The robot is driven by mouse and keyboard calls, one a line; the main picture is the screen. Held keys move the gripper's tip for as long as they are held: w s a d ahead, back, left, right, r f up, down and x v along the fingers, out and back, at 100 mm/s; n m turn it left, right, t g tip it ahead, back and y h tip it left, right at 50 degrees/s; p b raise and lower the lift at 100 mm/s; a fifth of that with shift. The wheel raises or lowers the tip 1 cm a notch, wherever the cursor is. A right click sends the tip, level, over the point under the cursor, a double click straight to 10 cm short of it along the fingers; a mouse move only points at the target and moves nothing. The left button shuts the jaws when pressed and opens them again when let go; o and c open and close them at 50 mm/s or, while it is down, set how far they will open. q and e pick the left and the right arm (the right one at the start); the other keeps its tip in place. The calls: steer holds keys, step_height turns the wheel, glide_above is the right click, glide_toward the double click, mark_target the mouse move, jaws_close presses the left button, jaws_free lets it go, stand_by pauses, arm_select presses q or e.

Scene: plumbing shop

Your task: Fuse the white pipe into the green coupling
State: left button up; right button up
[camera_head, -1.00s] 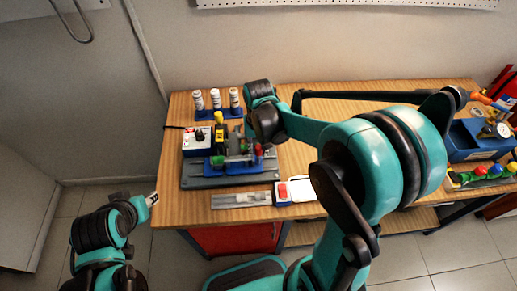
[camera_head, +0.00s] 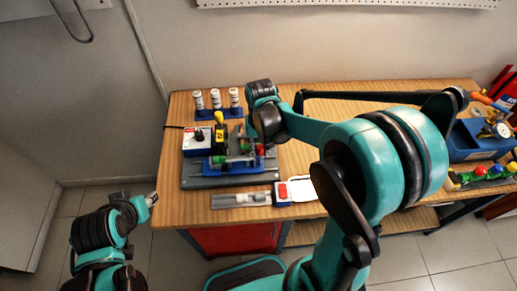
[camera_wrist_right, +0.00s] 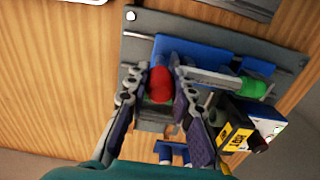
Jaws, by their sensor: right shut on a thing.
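The green coupling (camera_head: 218,160) sits in the blue fixture (camera_head: 225,167) on the grey base plate; it also shows at the right in the right wrist view (camera_wrist_right: 253,88). A pale rod, apparently the white pipe (camera_wrist_right: 212,78), lies in line with it and reaches close to it; whether it is inserted is unclear. My right gripper (camera_wrist_right: 155,80) is shut on the red knob (camera_wrist_right: 160,84) at the fixture's other end, one finger on each side. My left gripper (camera_head: 152,199) is off the table's left edge, away from the fixture; its opening is too small to judge.
Behind the fixture are a white-blue box (camera_head: 197,140), a black-yellow tool (camera_head: 220,122) and a blue rack (camera_head: 222,114) with several white cylinders. A metal plate (camera_head: 225,201) and a red-marked device (camera_head: 283,191) lie in front. A blue bin (camera_head: 470,145) stands far right.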

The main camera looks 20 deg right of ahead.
steer(key=shift+s+d, duration=0.25)
steer(key=shift+d, duration=0.7)
steer(key=shift+s+d, duration=0.2)
steer(key=shift+d, duration=0.75)
steer(key=o, duration=1)
steer(key=shift+c, duration=0.2)
step_height(320, 180, up, 8)
steer(key=p, duration=0.6)
steer(key=shift+s, duration=0.1)
